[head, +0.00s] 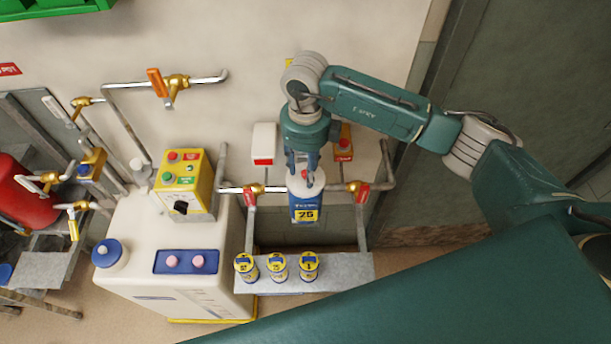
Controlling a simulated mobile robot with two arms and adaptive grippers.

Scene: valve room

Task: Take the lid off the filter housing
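The filter housing (304,212) is a blue upright cylinder with a yellow label, set between pipes on the wall in the middle of the head view. Its white lid (316,181) sits on top, with a small red spot showing. My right gripper (301,172) points down at the lid from above. Its two dark blue fingers are apart and at the top of the lid, partly covering it. Whether they press on the lid or only stand around it, I cannot tell. My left gripper is not in view.
Red-handled valves (251,194) flank the housing, with another on its right (361,192). Several small yellow-labelled canisters (278,267) stand on a grey shelf (345,272) below. A white machine (150,250) with a yellow control box (184,177) is at left. A red-button box (344,144) is close behind my gripper.

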